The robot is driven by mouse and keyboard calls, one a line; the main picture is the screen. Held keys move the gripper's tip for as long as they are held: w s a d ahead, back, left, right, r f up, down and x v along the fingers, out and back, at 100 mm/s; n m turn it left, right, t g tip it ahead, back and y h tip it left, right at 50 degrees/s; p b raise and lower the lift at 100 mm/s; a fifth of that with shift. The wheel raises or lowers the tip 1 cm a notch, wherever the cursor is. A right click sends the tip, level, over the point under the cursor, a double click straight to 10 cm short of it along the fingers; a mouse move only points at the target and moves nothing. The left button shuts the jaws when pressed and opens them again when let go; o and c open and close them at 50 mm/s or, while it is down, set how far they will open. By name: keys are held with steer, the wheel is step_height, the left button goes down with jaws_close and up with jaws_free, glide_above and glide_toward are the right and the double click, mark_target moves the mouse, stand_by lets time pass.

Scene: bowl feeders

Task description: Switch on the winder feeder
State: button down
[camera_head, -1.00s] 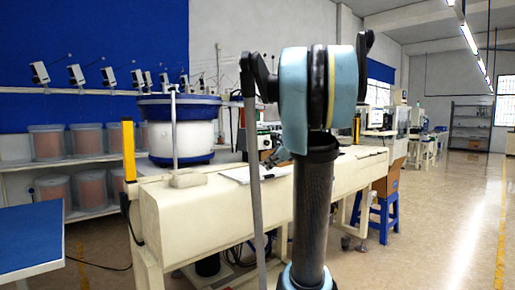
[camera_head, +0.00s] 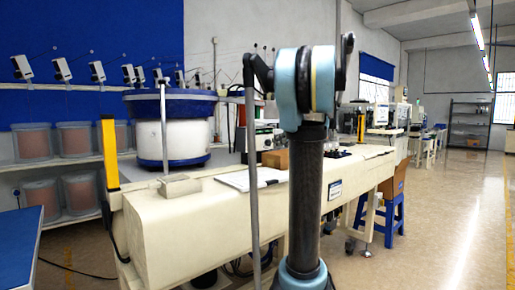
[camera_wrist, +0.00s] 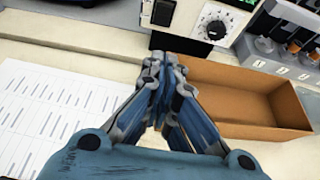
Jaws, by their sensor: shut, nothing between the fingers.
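In the wrist view my gripper (camera_wrist: 163,62) is shut and empty, its fingertips pointing at the front of a pale control box (camera_wrist: 213,22). That box has a round dial (camera_wrist: 213,27) and a dark rocker switch (camera_wrist: 161,12) to the left of the dial. The fingertips are just below the switch in the picture; I cannot tell how large the gap is. The switch's position is not clear. In the head view a white bowl feeder (camera_head: 178,138) with a blue rim stands on the bench. My gripper is not clearly visible there.
An open brown cardboard box (camera_wrist: 245,92) lies right of my gripper. A printed sheet (camera_wrist: 50,115) lies to the left. Another unit with knobs (camera_wrist: 292,45) stands at the upper right. In the head view, the cream bench (camera_head: 185,235) has a yellow post (camera_head: 110,150) at its left end.

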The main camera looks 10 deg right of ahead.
steer(key=shift+a, duration=0.15)
glide_toward(253, 147)
step_height(253, 147, down, 3)
steer(key=w+a, duration=0.2)
steer(key=w, duration=0.1)
steer(key=shift+w+a+r, duration=0.2)
steer(key=shift+w+r, duration=0.2)
steer(key=shift+w, duration=0.05)
steer(key=shift+d, duration=0.1)
